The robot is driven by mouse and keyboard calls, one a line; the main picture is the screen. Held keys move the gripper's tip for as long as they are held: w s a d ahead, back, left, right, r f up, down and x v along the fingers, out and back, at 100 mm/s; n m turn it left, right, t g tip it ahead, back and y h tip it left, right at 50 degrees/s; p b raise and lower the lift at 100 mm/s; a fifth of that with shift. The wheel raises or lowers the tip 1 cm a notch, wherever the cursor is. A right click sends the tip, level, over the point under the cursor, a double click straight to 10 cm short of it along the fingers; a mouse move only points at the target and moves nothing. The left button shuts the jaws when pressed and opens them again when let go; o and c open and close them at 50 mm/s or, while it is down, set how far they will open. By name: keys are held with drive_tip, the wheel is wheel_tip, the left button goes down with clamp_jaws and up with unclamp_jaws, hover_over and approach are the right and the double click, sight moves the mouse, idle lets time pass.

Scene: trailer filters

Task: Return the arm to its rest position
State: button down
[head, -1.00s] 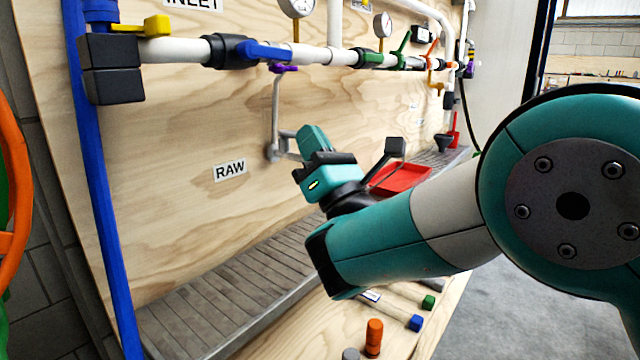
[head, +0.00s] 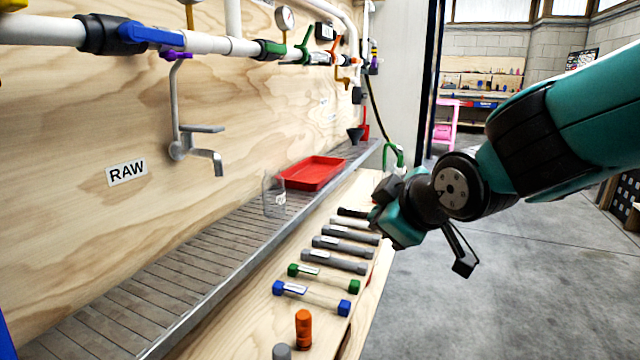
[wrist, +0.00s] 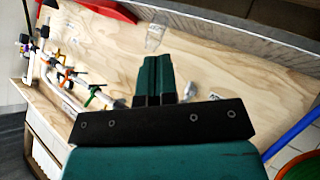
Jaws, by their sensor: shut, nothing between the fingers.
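My arm enters the head view from the right, its teal and black links raised over the bench's front edge and the open floor. My gripper (head: 392,212) is at the arm's end, beside the right end of the row of filter cartridges, partly hidden by its own wrist. In the wrist view, my gripper (wrist: 155,75) shows its two teal fingers together with nothing between them. The wrist view looks toward the plywood wall, with a clear cup (wrist: 155,36) and the red tray (wrist: 108,9) beyond the fingers.
Several filter cartridges (head: 338,246) lie on the wooden bench. A clear cup (head: 274,194) and a red tray (head: 312,172) stand on the slatted drain tray (head: 150,290). A tap (head: 180,150) sticks out from the wall near the RAW label (head: 127,172). The concrete floor (head: 520,290) at right is clear.

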drive_tip(key=s+d+f+m+g, duration=0.25)
drive_tip(key=s+g, duration=0.25)
drive_tip(key=s, duration=0.6)
drive_tip(key=s+d+f+m+g, duration=0.2)
drive_tip(key=s+d+m+g, duration=0.15)
drive_tip(key=s, duration=0.85)
wheel_tip(320, 180, up, 32)
drive_tip(key=g+p, duration=0.1)
drive_tip(key=p, duration=3.1)
drive_tip(key=shift+s+a+r, duration=0.15)
drive_tip(key=shift+s+r, duration=0.1)
drive_tip(key=shift+s, duration=0.05)
